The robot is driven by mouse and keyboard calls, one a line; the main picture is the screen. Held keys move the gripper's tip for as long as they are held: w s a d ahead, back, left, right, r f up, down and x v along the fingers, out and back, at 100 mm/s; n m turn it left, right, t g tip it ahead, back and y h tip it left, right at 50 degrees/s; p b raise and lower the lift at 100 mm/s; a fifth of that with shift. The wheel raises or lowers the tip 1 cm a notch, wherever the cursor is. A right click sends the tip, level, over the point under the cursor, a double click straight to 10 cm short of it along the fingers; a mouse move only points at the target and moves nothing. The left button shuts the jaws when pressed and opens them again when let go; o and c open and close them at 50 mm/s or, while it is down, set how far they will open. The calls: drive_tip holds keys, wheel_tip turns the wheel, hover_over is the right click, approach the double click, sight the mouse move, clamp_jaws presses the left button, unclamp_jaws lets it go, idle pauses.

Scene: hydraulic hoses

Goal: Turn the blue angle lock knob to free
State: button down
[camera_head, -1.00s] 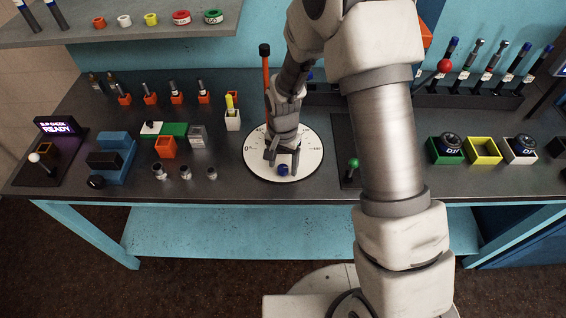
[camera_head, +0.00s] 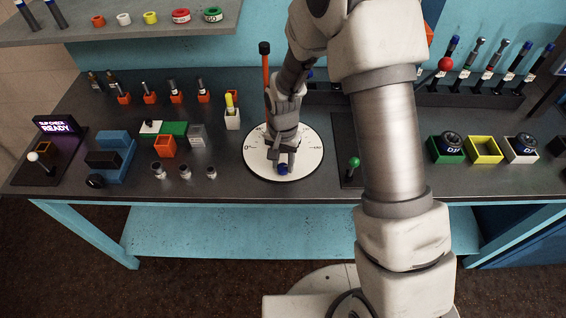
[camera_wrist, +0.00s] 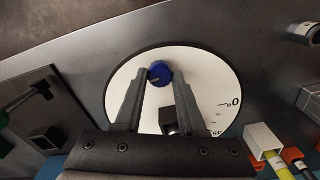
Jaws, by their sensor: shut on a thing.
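The blue knob (camera_wrist: 160,72) sits near the rim of a round white dial plate (camera_wrist: 215,75) with degree marks. It also shows in the head view (camera_head: 283,170) at the front of the plate (camera_head: 311,158). My gripper (camera_wrist: 162,78) is shut on the knob, with one finger at each side of it. In the head view my gripper (camera_head: 283,163) points down at the plate's front edge. A pale line marks the knob's top. The knob's lock labels cannot be read.
A red-orange lever with a black top (camera_head: 265,75) stands behind the plate. A green-topped lever (camera_head: 353,163) stands to its right. Small metal fittings (camera_head: 185,171), coloured blocks and a yellow-tipped white holder (camera_head: 232,119) lie to the left. The bench front edge is close.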

sight(283, 166)
drive_tip(key=n+b, duration=0.1)
drive_tip(key=n, duration=0.3)
drive_tip(key=shift+f+b, duration=0.1)
drive_tip(key=shift+b, duration=0.25)
drive_tip(key=n, duration=0.4)
drive_tip(key=shift+n+b, duration=0.4)
drive_tip(key=n, duration=0.4)
drive_tip(key=shift+n, duration=1.9)
drive_tip(key=c, duration=0.5)
unclamp_jaws()
wheel_tip(283, 166, up, 18)
drive_tip(key=p, duration=0.1)
drive_tip(key=shift+f, duration=0.15)
